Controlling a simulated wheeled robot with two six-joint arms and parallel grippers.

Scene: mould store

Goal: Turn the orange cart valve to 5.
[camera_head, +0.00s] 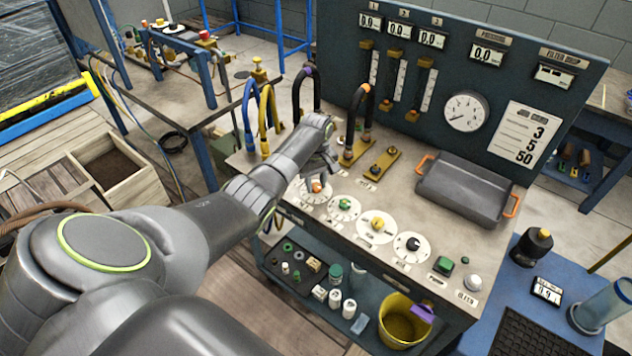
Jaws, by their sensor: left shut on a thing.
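My left gripper (317,178) reaches in from the left over the cart top and is shut on the orange valve (316,186). The valve is the leftmost of a row of round dials on the cart top (300,228). The gripper and wrist cover part of its white dial, and I cannot read where its pointer stands. My right gripper is not in view.
Close to the right stand a green valve (344,204), a yellow valve (377,224) and a black valve (413,243). Curved hoses (266,115) rise just behind the gripper. A grey tray (462,190) lies at the right, below the gauge panel (405,70).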

